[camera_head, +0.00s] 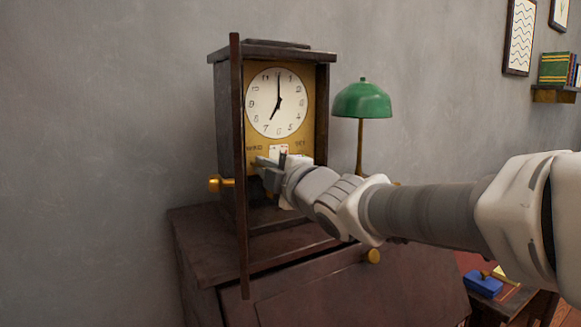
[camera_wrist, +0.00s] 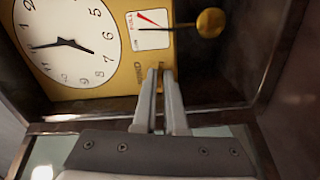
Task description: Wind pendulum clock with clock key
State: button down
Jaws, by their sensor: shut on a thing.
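The pendulum clock (camera_head: 222,120) stands upright with its dark door (camera_head: 238,215) swung open and its white dial showing about seven o'clock. My gripper (camera_head: 264,166) is inside the open case, below the dial near the WIND label. In the wrist view my gripper (camera_wrist: 160,78) has its fingers nearly together beside that label (camera_wrist: 139,80) on the brass face. It is shut on what seems to be the clock key (camera_wrist: 160,82); only a thin brass sliver shows. Whether the key sits fully in its hole is hidden. A gauge (camera_wrist: 148,30) with a red needle and a brass pendulum bob (camera_wrist: 211,22) are close by.
The clock stands on a dark wooden cabinet (camera_head: 195,240). A green lamp (camera_head: 362,101) is just right of the clock. The case walls and the open door flank my gripper. A small table with a blue object (camera_head: 482,284) is at lower right.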

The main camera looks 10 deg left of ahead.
jog(key=shift+r+m+p, duration=0.2)
jog(key=shift+m+p, duration=3.7)
jog(key=shift+m, duration=5)
jog(key=c, duration=1)
grip_release()
jog(key=shift+f, duration=0.1)
jog(key=shift+s, duration=0.1)
